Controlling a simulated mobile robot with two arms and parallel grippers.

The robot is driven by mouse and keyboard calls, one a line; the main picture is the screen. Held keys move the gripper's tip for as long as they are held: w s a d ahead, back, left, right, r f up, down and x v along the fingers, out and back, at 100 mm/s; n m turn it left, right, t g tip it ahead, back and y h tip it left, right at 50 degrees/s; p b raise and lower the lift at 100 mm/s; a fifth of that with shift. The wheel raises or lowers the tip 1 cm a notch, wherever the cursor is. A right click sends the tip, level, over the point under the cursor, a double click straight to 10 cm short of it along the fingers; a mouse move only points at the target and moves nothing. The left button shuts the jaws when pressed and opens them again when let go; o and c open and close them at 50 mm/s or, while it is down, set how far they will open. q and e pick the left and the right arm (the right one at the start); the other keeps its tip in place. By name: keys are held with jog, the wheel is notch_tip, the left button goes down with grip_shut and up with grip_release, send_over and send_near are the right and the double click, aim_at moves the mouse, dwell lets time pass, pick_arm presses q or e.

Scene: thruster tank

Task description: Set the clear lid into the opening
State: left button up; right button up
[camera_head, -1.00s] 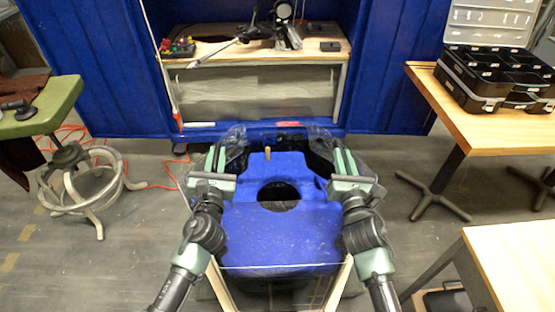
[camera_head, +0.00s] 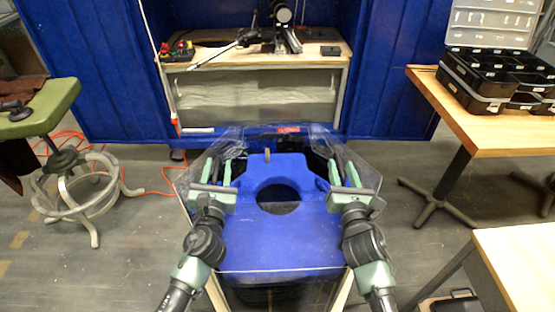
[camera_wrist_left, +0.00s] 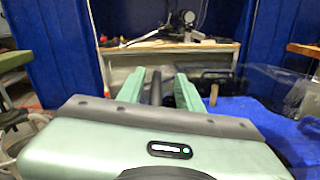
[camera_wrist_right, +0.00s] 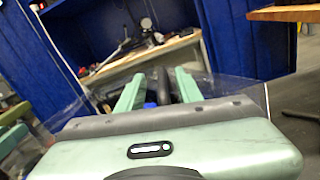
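A blue tank top (camera_head: 285,235) with a dark round opening (camera_head: 278,198) stands in front of me in the head view. Clear plastic (camera_head: 364,168) spreads around its back and sides. It is see-through, so I cannot tell the lid from clear tank walls, or whether it rests on anything. My left gripper (camera_head: 225,170) is at the left side of the opening and my right gripper (camera_head: 343,172) at the right side, both over the clear plastic. In both wrist views the green fingers are apart, with a dark bar between them. Clear plastic also shows in the right wrist view (camera_wrist_right: 75,110).
A small tan peg (camera_head: 267,155) stands behind the opening. A blue cabinet with a wooden shelf (camera_head: 320,59) is beyond the tank. A green stool (camera_head: 45,105) is at left. A wooden table (camera_head: 460,110) with black organizer cases (camera_head: 480,80) is at right, with floor between.

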pick_arm(q)
jog(key=shift+s, duration=0.1)
pick_arm(e)
jog(key=shift+f, duration=0.1)
pick_arm(q)
jog(key=s, duration=1.1)
jog(key=shift+s+d, duration=0.35)
jog(key=shift+d, duration=0.05)
pick_arm(e)
jog(key=shift+d, duration=0.1)
jog(key=s, duration=0.8)
jog(key=s+d, duration=0.1)
jog(key=s, duration=0.3)
pick_arm(q)
jog(key=shift+s, duration=0.1)
